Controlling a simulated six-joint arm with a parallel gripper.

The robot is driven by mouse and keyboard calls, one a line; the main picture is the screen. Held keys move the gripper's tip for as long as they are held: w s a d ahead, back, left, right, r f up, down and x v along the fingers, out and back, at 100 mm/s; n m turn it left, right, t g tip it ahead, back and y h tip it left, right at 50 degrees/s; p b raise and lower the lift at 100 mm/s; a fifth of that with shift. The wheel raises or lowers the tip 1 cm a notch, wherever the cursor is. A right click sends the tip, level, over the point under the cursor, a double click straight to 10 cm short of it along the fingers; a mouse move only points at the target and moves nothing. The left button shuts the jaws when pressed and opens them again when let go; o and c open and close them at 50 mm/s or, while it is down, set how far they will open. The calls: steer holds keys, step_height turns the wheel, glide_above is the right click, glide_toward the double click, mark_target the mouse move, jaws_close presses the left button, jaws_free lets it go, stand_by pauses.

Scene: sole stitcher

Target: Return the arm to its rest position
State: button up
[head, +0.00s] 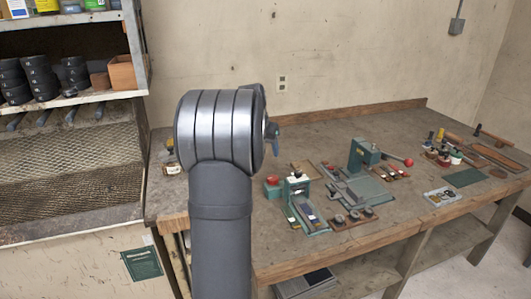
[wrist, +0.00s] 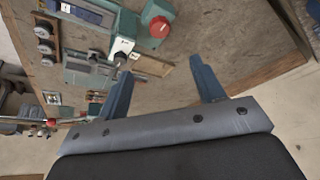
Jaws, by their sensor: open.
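My arm stands upright in the middle of the head view and hides part of the workbench behind it. My gripper (wrist: 160,85) shows in the wrist view with its two blue fingers spread wide apart and nothing between them. In the head view only a small blue-grey part of it shows beside the big grey joint. The wooden workbench (head: 330,138) lies behind and to the right of the arm. In the wrist view the fingers are over or near the bench, apart from the machines there; the exact height cannot be told.
A green machine with a red knob (head: 272,181) and a green press (head: 361,156) stand on the bench. Small tools and jars (head: 443,153) lie at the right. A shelf with black rolls (head: 42,80) stands at the left. The bench's back strip is clear.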

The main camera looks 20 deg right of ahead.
mark_target(272, 178)
steer(key=x, duration=1.7)
steer(key=shift+f, duration=0.25)
steer(key=shift+f, duration=0.1)
steer(key=m+g, duration=0.1)
steer(key=m, duration=0.2)
steer(key=shift+h, duration=0.4)
steer(key=v, duration=1.8)
steer(key=shift+w+a+f+m+g, duration=0.1)
steer(key=shift+w+m+g, duration=0.35)
steer(key=shift+w+m, duration=0.5)
steer(key=shift+w+a+r+m+g, duration=0.1)
steer(key=shift+w+m+g, duration=0.35)
steer(key=shift+m, duration=0.8)
steer(key=shift+w+a+f+m+g, duration=0.1)
steer(key=shift+w+m+g, duration=0.3)
steer(key=shift+w+m, duration=0.55)
steer(key=shift+s, duration=0.15)
